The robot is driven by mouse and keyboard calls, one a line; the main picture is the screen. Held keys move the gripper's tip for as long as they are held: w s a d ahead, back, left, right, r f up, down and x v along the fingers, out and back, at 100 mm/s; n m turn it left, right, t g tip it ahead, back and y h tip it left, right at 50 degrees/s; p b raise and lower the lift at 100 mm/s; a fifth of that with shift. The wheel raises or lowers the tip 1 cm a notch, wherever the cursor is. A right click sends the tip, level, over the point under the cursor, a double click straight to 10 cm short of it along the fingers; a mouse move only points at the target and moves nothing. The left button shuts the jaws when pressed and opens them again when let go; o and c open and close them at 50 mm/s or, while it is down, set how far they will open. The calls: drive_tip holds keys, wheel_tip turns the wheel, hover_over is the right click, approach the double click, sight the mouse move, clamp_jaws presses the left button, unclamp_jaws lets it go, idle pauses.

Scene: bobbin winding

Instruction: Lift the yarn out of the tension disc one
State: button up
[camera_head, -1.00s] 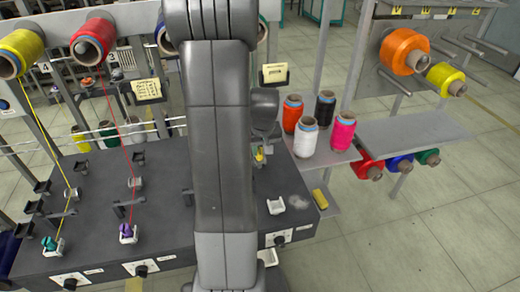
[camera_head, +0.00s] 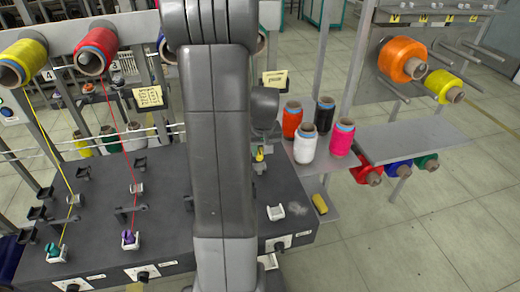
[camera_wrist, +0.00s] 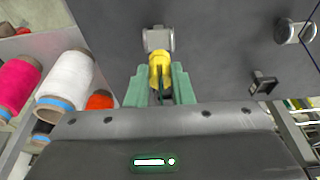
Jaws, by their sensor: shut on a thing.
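In the wrist view my gripper (camera_wrist: 160,88) has its two green fingers closed on a small yellow piece (camera_wrist: 160,65). The piece sits right by a grey metal fitting (camera_wrist: 157,39) on the dark panel; whether they touch is unclear. I cannot tell if this fitting is tension disc one. A thin dark strand seems to lie between the fingers, too small to be sure of. In the head view a bit of yellow (camera_head: 260,154) shows just right of my arm, which hides the fingers. A second disc-like fitting (camera_wrist: 287,31) with a dark strand is at the wrist view's upper right.
White (camera_head: 305,145), pink (camera_head: 341,138), orange-red (camera_head: 292,118) and black (camera_head: 325,115) cones stand on a shelf close to the right. The winder's dark top (camera_head: 100,215) carries yellow and red yarn lines at left.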

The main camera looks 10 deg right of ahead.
drive_tip(key=shift+w+p+v, duration=0.15)
drive_tip(key=shift+p+v, duration=0.25)
drive_tip(key=shift+v, duration=0.25)
drive_tip(key=shift+w+p+v, duration=0.15)
drive_tip(key=shift+p+v, duration=0.25)
drive_tip(key=shift+v, duration=0.25)
drive_tip(key=shift+r, duration=0.1)
